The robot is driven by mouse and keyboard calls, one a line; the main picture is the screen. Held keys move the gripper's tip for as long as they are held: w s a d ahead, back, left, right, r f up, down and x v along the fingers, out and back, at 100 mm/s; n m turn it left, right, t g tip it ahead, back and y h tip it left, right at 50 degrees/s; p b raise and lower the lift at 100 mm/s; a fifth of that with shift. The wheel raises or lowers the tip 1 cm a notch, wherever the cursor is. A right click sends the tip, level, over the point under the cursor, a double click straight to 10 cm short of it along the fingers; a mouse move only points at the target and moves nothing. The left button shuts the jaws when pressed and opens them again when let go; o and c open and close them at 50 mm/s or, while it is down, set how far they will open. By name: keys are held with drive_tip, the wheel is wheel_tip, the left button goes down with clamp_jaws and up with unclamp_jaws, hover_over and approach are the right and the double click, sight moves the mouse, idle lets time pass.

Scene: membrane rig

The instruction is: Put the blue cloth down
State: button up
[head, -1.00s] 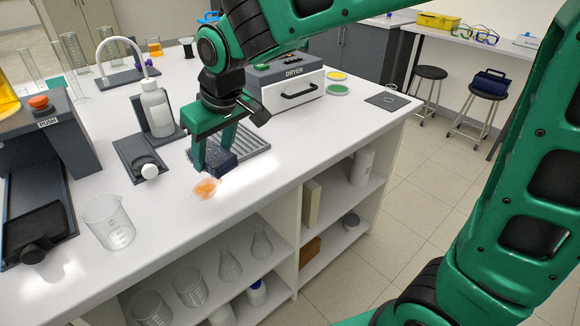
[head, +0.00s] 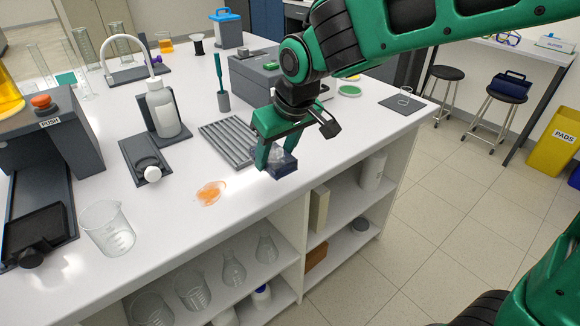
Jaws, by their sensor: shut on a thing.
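An orange spill (head: 210,193) lies on the bench to the left of the gripper.
A grey ribbed rack (head: 228,142) lies behind and left of the gripper. The grey dryer (head: 252,75) is behind the arm. A glass beaker (head: 107,228) stands at the front left. A white bottle (head: 162,110) stands on a dark holder. Bench space right of the gripper is clear.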

sight(289, 178)
drive_tip(key=w+d+f, duration=0.3)
drive_tip(key=shift+w+d+f, duration=0.1)
drive_tip(key=shift+w+d, duration=0.05)
drive_tip(key=shift+w, duration=0.15)
drive_tip(key=shift+f, duration=1.9)
drive_tip(key=o, duration=1.2)
drive_tip(key=v, duration=1.2)
